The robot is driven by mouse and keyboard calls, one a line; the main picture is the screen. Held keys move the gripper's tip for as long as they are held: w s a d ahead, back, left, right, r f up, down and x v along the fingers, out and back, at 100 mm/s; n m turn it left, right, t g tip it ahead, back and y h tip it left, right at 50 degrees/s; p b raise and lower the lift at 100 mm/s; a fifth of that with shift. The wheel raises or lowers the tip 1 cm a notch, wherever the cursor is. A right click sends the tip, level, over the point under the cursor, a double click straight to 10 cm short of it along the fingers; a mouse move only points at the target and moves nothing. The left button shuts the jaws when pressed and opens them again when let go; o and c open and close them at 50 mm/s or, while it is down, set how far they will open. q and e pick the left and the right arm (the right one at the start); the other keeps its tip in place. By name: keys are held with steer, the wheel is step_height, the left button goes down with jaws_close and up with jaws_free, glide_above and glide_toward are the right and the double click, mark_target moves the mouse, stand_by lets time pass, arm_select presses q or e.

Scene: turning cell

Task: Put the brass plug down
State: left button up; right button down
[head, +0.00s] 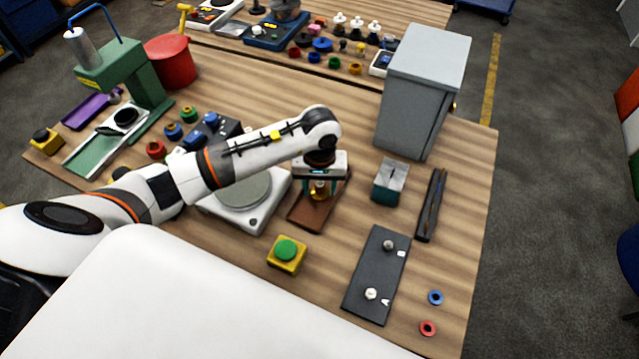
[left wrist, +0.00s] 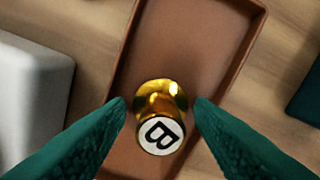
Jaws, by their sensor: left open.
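The brass plug (left wrist: 160,97) stands in a brown tray (left wrist: 206,18), its white end marked with a letter B facing the left wrist camera. In the head view the plug (head: 319,190) shows small and gold above the same brown tray (head: 303,218). My left gripper (left wrist: 160,106) has its two green fingers apart, one on each side of the plug, with the tips close to it. In the head view my left gripper (head: 319,183) points down over the tray. My right gripper is not in view.
A white scale (head: 262,213) stands just left of the tray. A grey-green block (head: 389,182) and a dark holder (head: 431,205) stand to the right. A green button on a yellow box (head: 287,252) and a dark plate (head: 375,275) are in front. A tall grey cabinet (head: 423,90) stands behind.

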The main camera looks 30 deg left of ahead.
mark_target(320, 183)
arm_select(q)
step_height(320, 183, up, 11)
steer(key=b, duration=0.3)
steer(key=shift+b, duration=0.3)
steer(key=shift+r, duration=0.55)
steer(key=shift+s+f, duration=0.1)
